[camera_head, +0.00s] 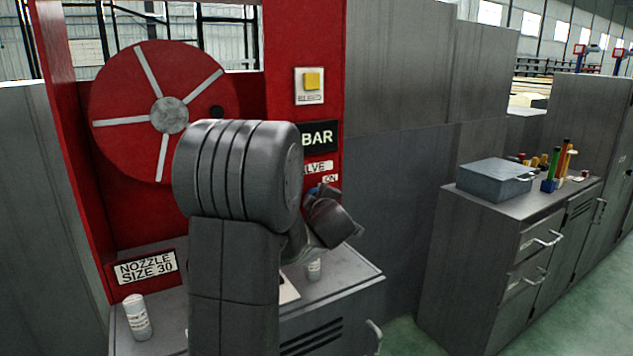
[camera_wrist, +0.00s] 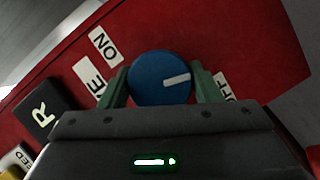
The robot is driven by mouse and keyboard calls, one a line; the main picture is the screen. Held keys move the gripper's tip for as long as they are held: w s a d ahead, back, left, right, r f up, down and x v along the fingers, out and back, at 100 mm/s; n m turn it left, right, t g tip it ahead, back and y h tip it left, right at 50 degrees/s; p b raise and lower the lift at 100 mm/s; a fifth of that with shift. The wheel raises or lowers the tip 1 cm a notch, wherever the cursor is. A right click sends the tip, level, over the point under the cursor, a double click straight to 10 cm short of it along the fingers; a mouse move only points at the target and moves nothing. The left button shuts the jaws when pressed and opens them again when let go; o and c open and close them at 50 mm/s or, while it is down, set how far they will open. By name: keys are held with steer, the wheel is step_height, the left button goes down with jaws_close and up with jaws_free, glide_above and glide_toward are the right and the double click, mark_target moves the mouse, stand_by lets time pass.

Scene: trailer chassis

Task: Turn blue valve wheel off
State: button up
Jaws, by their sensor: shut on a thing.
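The blue valve wheel (camera_wrist: 150,82) is a round knob with a white pointer line, mounted on the red panel. In the wrist view my gripper (camera_wrist: 158,88) has its two green fingers on either side of the wheel, shut on it. The white line points right, toward the OFF label (camera_wrist: 223,86), which a finger partly covers. The ON label (camera_wrist: 104,46) is at the upper left. In the head view only a sliver of the blue wheel (camera_head: 314,190) shows; my arm and gripper (camera_head: 318,198) hide the rest.
A large red hose reel (camera_head: 120,95) is at the left. A yellow button (camera_head: 312,80) sits above the BAR display (camera_head: 319,137). A white bottle (camera_head: 137,316) stands on the cabinet below. A grey toolbox (camera_head: 495,184) is on the right cabinet, with green floor (camera_head: 400,338) between.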

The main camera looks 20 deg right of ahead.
steer(key=m+p, duration=0.1)
steer(key=p, duration=0.3)
steer(key=m+g+y+p, duration=0.1)
steer(key=m+p, duration=0.1)
steer(key=p, duration=0.3)
steer(key=shift+r, duration=0.3)
steer(key=m+y+p, duration=0.1)
steer(key=p, duration=0.2)
steer(key=shift+f+p, duration=0.15)
steer(key=shift+p, duration=0.25)
steer(key=shift+m, duration=0.3)
steer(key=shift+f+y+p, duration=0.2)
steer(key=shift+y+p, duration=0.1)
steer(key=shift+p, duration=0.25)
steer(key=o, duration=1)
steer(key=b+v, duration=0.1)
steer(key=v, duration=1.2)
steer(key=shift+s+a+r+b, duration=0.1)
steer(key=shift+s+r+b, duration=0.2)
steer(key=shift+b, duration=0.1)
